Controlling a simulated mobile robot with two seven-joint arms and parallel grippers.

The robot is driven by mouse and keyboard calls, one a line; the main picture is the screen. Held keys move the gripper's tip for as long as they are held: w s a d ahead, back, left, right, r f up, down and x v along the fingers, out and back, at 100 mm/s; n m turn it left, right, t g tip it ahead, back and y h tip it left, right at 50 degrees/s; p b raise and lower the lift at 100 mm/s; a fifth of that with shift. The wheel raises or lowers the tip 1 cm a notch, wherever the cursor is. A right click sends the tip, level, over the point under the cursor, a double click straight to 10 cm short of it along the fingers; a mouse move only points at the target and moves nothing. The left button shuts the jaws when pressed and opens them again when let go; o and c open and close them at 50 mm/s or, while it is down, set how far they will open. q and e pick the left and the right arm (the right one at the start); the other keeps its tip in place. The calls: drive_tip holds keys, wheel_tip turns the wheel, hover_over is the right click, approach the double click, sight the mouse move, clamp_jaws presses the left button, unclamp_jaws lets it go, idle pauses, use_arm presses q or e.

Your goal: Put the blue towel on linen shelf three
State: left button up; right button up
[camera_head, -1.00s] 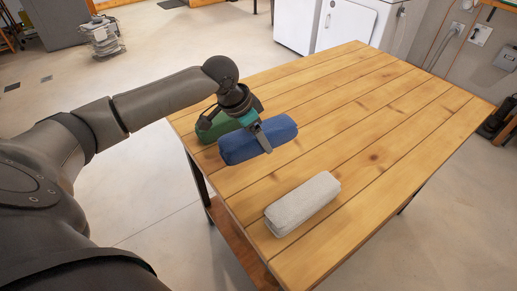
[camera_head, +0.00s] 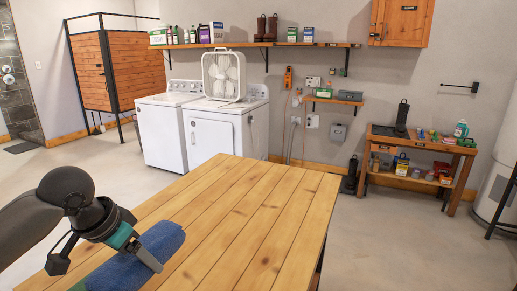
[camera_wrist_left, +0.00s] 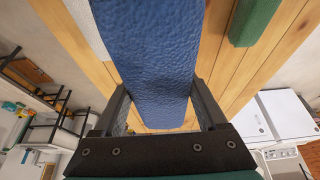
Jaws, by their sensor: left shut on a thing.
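The blue towel (camera_head: 140,262) is a rolled bundle at the lower left of the head view. My left gripper (camera_head: 146,258) is shut on it, with a finger on either side. In the left wrist view the blue towel (camera_wrist_left: 150,60) fills the middle between the fingers (camera_wrist_left: 158,108). The wooden table (camera_head: 235,215) lies beneath it; I cannot tell how high the towel is above the boards. My right gripper is not in view. No shelf is readably marked as linen shelf three.
A green towel (camera_wrist_left: 255,20) and a grey towel (camera_wrist_left: 85,28) lie on the table in the wrist view. Beyond the table stand white appliances (camera_head: 222,128), a wall shelf (camera_head: 260,44), a wooden cabinet (camera_head: 100,70) and a workbench (camera_head: 420,142). Floor (camera_head: 370,230) right of the table is clear.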

use_arm(q)
drive_tip(key=s+d+n+y+b, duration=0.1)
drive_tip(key=s+d+n+b, duration=0.1)
drive_tip(key=d, duration=0.7)
drive_tip(key=s+n, duration=0.1)
drive_tip(key=n, duration=0.1)
drive_tip(key=shift+s+d+n+y+b, duration=0.2)
drive_tip(key=shift+n+y+b, duration=0.1)
drive_tip(key=shift+y, duration=0.1)
